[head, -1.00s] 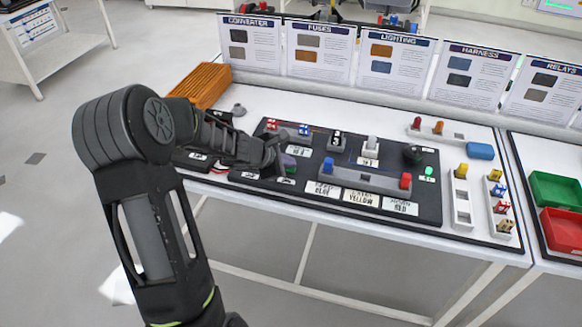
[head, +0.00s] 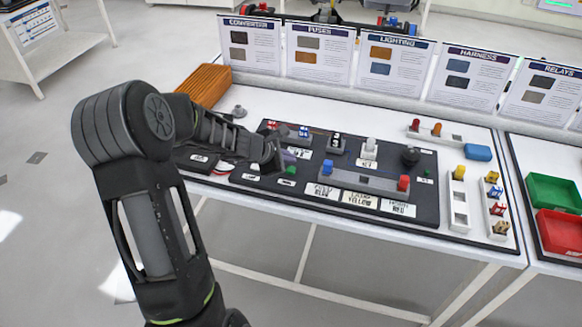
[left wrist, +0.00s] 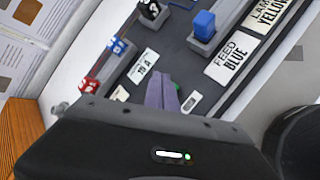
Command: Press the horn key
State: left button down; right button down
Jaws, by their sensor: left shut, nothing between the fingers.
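A label at the board's front right (head: 398,207) seems to read HORN RED. My right gripper is out of view.
A blue block (head: 327,167) and a red block (head: 403,184) sit in a grey rail near the front labels. A black knob (head: 410,155) stands at the board's right. An orange ribbed block (head: 205,86) lies behind my arm. Green (head: 553,190) and red bins are far right.

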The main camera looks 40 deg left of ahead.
aim_at(288, 171)
pick_arm(q)
jog(key=shift+r+p, duration=1.6)
jog(key=shift+r, duration=0.6)
jog(key=shift+f, duration=0.1)
